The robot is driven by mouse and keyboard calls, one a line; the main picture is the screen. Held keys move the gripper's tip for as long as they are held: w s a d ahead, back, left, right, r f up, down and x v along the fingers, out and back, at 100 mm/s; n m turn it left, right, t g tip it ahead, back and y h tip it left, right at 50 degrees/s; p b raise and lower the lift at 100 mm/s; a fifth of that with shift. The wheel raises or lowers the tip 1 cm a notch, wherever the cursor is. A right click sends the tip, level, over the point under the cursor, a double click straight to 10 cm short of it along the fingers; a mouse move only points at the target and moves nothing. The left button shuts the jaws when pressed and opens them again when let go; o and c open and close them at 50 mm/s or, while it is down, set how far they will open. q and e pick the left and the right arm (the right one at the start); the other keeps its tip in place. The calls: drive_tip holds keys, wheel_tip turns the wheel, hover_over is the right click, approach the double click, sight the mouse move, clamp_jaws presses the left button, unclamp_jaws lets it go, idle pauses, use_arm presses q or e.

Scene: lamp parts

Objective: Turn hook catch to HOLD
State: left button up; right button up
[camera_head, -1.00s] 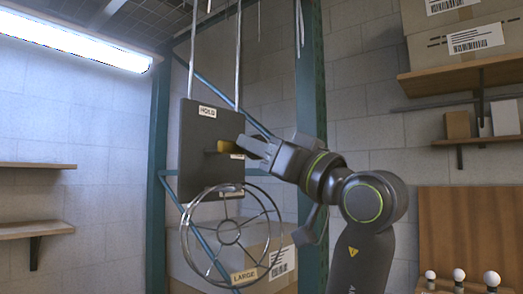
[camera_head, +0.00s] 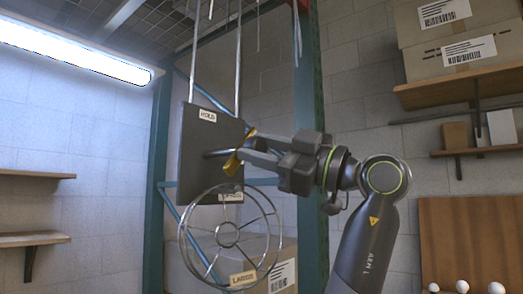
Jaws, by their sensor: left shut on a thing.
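A dark square board (camera_head: 196,150) hangs from two metal rods. A white HOLD label (camera_head: 207,115) sits near its top and another label (camera_head: 231,197), hard to read, near its bottom. The yellow hook catch (camera_head: 233,164) stands off the board's face on a grey rod and is tilted, its upper end (camera_head: 251,132) leaning right. My left gripper (camera_head: 246,155) reaches in from the right and is shut on the catch, hiding its middle. My right gripper is not in view.
A round wire frame (camera_head: 228,238) hangs just below the board, in front of a cardboard box (camera_head: 284,265) with a label. A teal post (camera_head: 308,100) rises behind my arm. Shelves with boxes (camera_head: 462,140) are at right; small white bulbs (camera_head: 462,286) stand low right.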

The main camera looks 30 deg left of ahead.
use_arm(q)
drive_tip(key=n+g+p, duration=0.1)
drive_tip(key=n, duration=0.1)
drive_tip(key=n+h, duration=0.1)
drive_tip(key=n, duration=0.2)
drive_tip(key=shift+r+n+g+h+p, duration=0.2)
drive_tip(key=shift+n+g+h+p, duration=0.1)
drive_tip(key=shift+g+p, duration=0.1)
drive_tip(key=shift+f+n+h+p, duration=0.1)
drive_tip(key=shift+n+h+p, duration=0.6)
drive_tip(key=shift+n, duration=1)
drive_tip(key=o, duration=1)
drive_tip(key=shift+f, duration=0.1)
